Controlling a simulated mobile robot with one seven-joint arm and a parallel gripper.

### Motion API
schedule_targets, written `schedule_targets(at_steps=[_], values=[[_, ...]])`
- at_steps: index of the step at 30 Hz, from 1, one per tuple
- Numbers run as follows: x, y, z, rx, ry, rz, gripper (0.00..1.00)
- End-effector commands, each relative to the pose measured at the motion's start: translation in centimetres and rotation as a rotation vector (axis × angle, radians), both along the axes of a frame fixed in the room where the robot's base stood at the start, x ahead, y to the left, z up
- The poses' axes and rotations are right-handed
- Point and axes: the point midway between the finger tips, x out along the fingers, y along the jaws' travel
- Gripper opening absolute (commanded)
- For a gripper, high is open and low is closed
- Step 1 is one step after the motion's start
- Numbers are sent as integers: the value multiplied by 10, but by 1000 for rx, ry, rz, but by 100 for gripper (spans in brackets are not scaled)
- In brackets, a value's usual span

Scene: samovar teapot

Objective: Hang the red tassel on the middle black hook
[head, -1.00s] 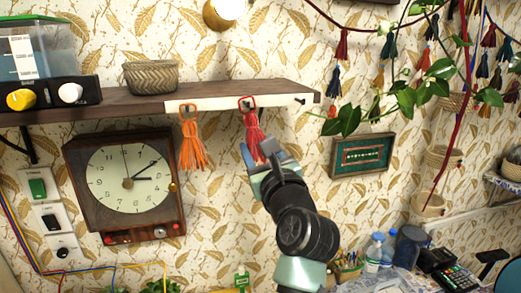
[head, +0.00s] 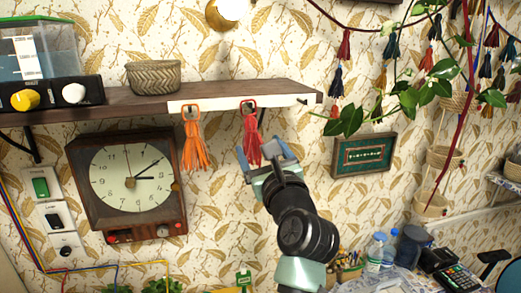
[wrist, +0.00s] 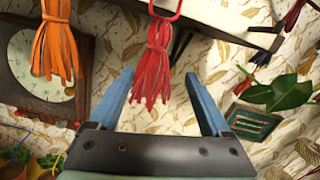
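The red tassel (head: 252,140) hangs by its loop from the middle hook on the white strip (head: 219,104) along the shelf's front edge. The orange tassel (head: 194,145) hangs on the hook to its left. A bare black hook (head: 302,101) shows at the right end of the strip. My gripper (head: 267,147) is just below and in front of the red tassel. In the wrist view its blue fingers are spread wide, with the red tassel (wrist: 154,66) hanging between them, clear of both. The orange tassel (wrist: 56,42) is left of the fingers. The red loop's seat on the hook is small to see.
The dark wooden shelf (head: 135,112) carries a woven basket (head: 154,77) and a dispenser with knobs. A clock (head: 127,182) hangs below it at left. A green framed picture (head: 363,155) and trailing leaves (head: 408,97) are at right. Wall space around my gripper is clear.

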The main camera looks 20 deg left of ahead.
Motion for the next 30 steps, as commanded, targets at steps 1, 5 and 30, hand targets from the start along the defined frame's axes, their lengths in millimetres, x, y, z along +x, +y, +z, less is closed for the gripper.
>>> schedule_targets(at_steps=[1,5,30], values=[[0,0,0,0,0,0,86],[0,0,0,0,0,0,86],[-88,-62,-14,-1,-1,-3,86]])
